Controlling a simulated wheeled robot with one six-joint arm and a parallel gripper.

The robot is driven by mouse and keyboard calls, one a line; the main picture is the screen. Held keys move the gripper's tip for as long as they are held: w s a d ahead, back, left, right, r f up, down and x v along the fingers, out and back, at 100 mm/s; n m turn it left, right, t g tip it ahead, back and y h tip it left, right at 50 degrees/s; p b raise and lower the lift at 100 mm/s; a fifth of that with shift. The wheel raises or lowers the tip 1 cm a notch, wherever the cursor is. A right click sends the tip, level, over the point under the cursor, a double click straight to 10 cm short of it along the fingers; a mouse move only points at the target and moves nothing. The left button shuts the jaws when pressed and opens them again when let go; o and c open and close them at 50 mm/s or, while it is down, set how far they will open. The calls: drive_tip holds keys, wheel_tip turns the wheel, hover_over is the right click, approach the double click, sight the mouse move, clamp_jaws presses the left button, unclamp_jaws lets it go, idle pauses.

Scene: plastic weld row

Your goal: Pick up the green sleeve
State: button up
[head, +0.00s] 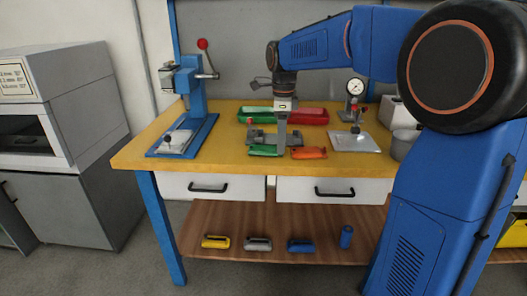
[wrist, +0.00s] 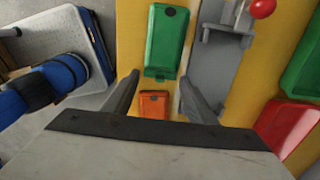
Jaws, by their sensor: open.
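The green sleeve (head: 264,151) lies on the yellow bench top near its front edge, left of an orange sleeve (head: 309,153). My gripper (head: 281,150) is above the bench, between the two in the head view. In the wrist view, the green sleeve (wrist: 165,42) lies beyond the fingertips, with a dark round spot at its far end. The orange sleeve (wrist: 153,104) shows between the open fingers (wrist: 160,78), its near part hidden by the gripper body. The fingers are empty; their height above the bench is unclear.
A grey fixture (head: 262,137) with a red-knobbed lever stands just behind the green sleeve. Green (head: 255,114) and red (head: 308,116) bins are farther back. A blue press (head: 194,95) stands left; a dial gauge stand (head: 354,110) stands right. Several parts lie on the lower shelf (head: 270,222).

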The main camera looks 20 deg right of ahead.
drive_tip(key=shift+f, duration=0.85)
drive_tip(key=c, duration=0.7)
drive_tip(key=shift+r, duration=0.1)
wheel_tip(320, 180, up, 10)
drive_tip(key=shift+f, duration=0.1)
